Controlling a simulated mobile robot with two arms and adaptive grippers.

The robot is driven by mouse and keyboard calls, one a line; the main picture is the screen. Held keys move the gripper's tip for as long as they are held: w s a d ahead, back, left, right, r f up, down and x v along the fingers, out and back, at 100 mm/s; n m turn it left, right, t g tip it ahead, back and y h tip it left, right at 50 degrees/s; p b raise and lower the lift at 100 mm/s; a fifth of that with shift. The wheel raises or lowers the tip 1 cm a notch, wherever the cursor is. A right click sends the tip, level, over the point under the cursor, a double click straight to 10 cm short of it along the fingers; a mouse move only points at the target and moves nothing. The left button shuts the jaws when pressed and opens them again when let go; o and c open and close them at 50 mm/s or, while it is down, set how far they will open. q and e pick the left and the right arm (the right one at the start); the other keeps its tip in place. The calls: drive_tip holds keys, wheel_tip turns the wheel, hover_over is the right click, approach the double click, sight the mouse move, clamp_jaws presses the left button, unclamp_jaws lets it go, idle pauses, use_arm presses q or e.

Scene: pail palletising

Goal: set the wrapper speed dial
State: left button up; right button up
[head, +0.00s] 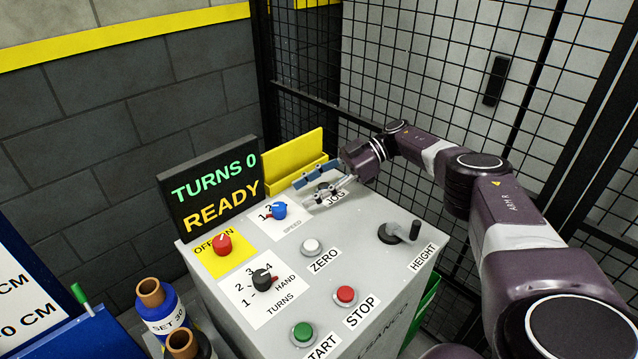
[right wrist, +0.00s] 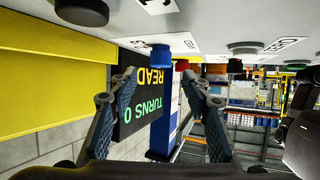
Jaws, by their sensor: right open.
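The wrapper speed dial is a blue knob (head: 279,210) on a white SPEED label, on top of the grey control box (head: 205,267). Its exact setting is too small to read. My right gripper (head: 304,193) is just right of and behind the dial, fingers pointing left toward it. It is open and empty. In the right wrist view the blue knob (right wrist: 161,54) shows between the two open fingertips (right wrist: 159,76), seemingly a little beyond them. I cannot tell that either finger touches it. My left gripper is not in view.
A display (head: 212,190) reads TURNS 0, READY. A red OFF/ON knob (head: 223,245), black turns knob (head: 262,280), white ZERO button (head: 312,246) and START and STOP buttons share the panel. A yellow holder (head: 294,160) stands behind. A crank (head: 400,233) is at right; mesh fence beyond.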

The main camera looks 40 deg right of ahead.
drive_tip(key=shift+v, duration=1.9)
